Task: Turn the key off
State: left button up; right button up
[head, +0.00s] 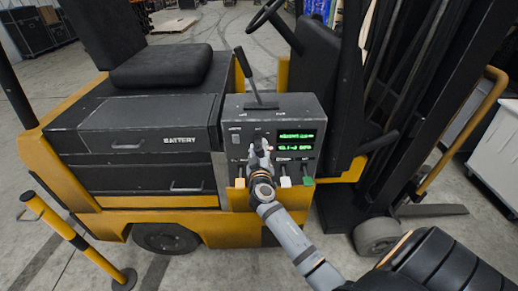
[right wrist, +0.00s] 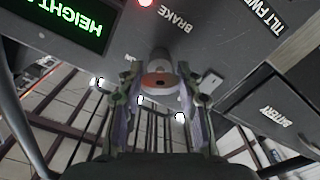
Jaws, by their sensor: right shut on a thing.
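The control panel (head: 237,115) is a dark box on the side of a yellow and black forklift. My right gripper (head: 259,148) reaches its front face, below and left of the green displays. In the right wrist view my right gripper (right wrist: 161,88) has its two fingers on either side of the key (right wrist: 160,80), a small piece with a reddish-orange face in front of a grey round base. The fingers are shut on it. In the head view the gripper hides the key. My left gripper is not in view.
A red light (right wrist: 145,2) and the green display (right wrist: 72,22) are near the key. A black lever (head: 255,77) rises from the panel top. White (head: 285,182) and green (head: 308,181) levers sit low on the panel. A yellow and black post (head: 70,235) stands at front left.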

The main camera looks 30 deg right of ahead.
jog(key=shift+n, duration=1.3)
jog(key=n, duration=0.3)
jog(key=shift+n, duration=0.3)
jog(key=n, duration=0.5)
jog(key=shift+n+p, duration=0.3)
jog(key=o, duration=1.1)
jog(key=shift+o, duration=0.2)
jog(key=shift+s, duration=0.1)
